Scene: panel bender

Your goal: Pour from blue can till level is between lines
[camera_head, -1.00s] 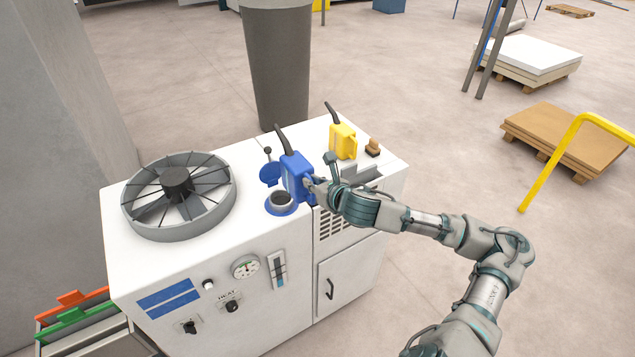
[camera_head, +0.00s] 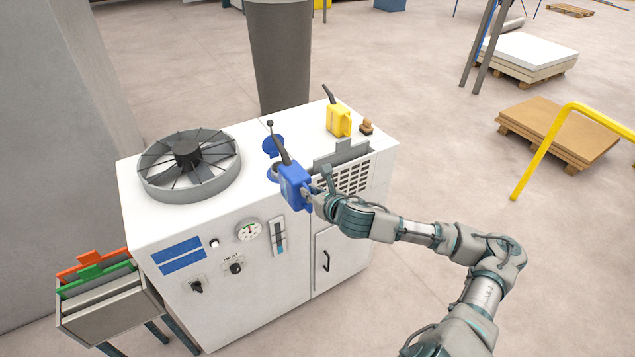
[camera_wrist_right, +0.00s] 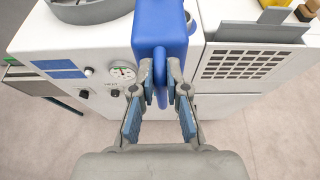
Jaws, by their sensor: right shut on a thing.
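The blue can (camera_head: 294,186) has a dark spout pointing up and slightly left. My right gripper (camera_head: 313,198) is shut on its handle from the right. In the wrist view the two fingers (camera_wrist_right: 160,88) close on the handle of the blue can (camera_wrist_right: 160,30). The can is near the machine's front top edge and looks roughly upright. The blue-ringed filler opening (camera_head: 272,172) is mostly hidden behind it. A blue round lid (camera_head: 273,146) stands open behind the opening. The level gauge (camera_head: 279,236) is on the front panel; its lines are too small to read. My left gripper is out of view.
The white machine (camera_head: 225,275) has a fan (camera_head: 188,160) on its top left and a round dial (camera_head: 249,230) in front. A yellow can (camera_head: 338,121) and a small brown object (camera_head: 367,127) stand at the back right. A grey column (camera_head: 279,60) rises behind.

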